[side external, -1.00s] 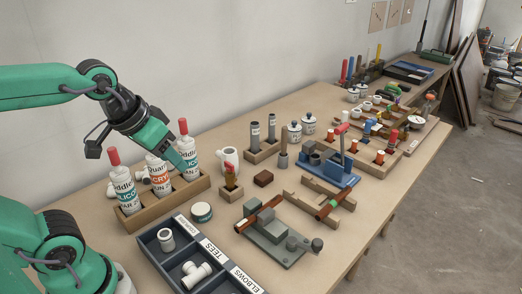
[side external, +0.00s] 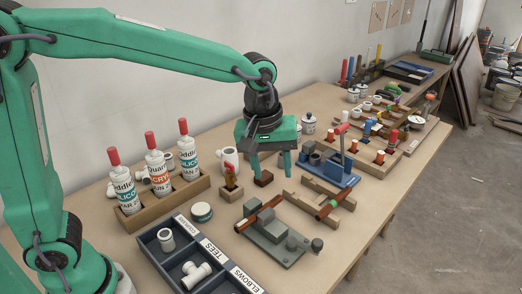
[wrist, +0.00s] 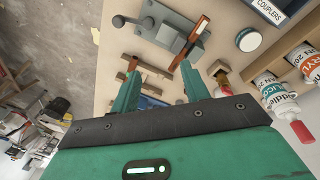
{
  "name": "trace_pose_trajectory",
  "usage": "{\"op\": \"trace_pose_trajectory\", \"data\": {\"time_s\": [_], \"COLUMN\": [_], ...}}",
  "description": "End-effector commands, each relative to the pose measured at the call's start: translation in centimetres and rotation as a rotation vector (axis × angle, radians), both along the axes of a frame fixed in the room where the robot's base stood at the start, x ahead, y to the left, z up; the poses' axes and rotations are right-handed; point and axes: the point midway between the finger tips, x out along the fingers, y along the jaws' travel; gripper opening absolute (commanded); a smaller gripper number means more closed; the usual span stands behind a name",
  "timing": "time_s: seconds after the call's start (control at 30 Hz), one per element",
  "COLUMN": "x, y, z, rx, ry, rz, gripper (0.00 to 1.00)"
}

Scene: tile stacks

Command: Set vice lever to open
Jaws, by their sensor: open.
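A grey vice (side external: 270,238) with block jaws sits on a plate near the front of the bench, beside a reddish-brown bar. A short lever with a round knob (side external: 317,244) is at its right end; the vice (wrist: 168,38) and knob (wrist: 118,21) also show in the wrist view. A blue fixture (side external: 345,180) behind it carries a raised red-handled lever (side external: 342,130). Which lever is the vice's is not certain.
A wooden rack (side external: 165,208) with red-capped bottles stands at left. A sorting tray (side external: 165,270) with white fittings is in front. Notched wooden rests (side external: 340,220) lie between the grey vice and blue fixture. The bench's right edge drops to the floor.

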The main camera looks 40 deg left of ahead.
Motion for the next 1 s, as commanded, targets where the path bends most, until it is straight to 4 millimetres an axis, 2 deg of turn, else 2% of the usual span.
{"op": "trace_pose_trajectory", "data": {"time_s": [0.03,0.3,0.5,0.7,1.0], "x": [0.6,2.9,3.7,3.9,3.9], "y": [-1.1,-6.6,-9.8,-11.1,-11.1], "z": [-0.8,-4.8,-7.5,-8.6,-9.0], "rx": [0.001,0.011,0.025,0.033,0.033], "ry": [0.019,0.103,0.143,0.159,0.159], "rz": [0.022,0.187,0.284,0.328,0.331], "gripper": [0.46,0.46,0.46,0.46,0.46]}}
